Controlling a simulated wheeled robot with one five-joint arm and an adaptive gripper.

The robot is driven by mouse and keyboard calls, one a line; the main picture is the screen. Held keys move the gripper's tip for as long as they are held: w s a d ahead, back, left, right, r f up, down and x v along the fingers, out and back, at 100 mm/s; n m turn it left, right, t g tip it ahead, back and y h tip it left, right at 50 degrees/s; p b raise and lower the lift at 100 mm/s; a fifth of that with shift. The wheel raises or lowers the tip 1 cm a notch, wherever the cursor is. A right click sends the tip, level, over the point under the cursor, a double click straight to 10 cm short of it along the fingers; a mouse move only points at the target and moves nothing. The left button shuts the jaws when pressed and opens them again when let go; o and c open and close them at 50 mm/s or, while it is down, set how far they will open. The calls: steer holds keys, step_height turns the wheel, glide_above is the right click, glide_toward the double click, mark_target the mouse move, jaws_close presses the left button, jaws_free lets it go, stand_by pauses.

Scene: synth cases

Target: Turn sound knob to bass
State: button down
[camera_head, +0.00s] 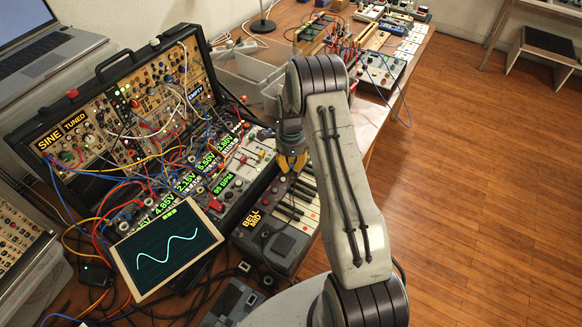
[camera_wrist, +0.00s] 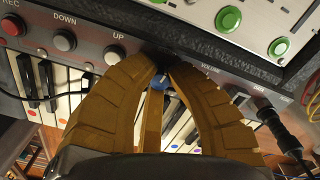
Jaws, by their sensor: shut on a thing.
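The small keyboard (camera_head: 300,205) stands at the front edge of the table, with a display (camera_head: 254,218) reading "BELL" and "MID" at its near end. In the head view my gripper (camera_head: 292,163) is over the far part of the keyboard.
A modular synth case (camera_head: 150,52) full of cables stands behind and left of the keyboard. A tilted screen (camera_head: 166,250) shows a sine wave. A plug and cable (camera_wrist: 282,130) sit right of the gripper in the wrist view. More devices (camera_head: 380,65) stand farther along the table.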

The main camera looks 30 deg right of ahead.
mark_target(291, 166)
steer(key=shift+n+b, duration=0.45)
steer(key=shift+n, duration=0.45)
steer(key=c, duration=1.4)
jaws_free()
steer(key=shift+c, duration=0.2)
steer(key=shift+r, duration=0.1)
step_height(291, 166, up, 12)
steer(key=shift+o, duration=0.2)
steer(key=shift+f, duration=0.2)
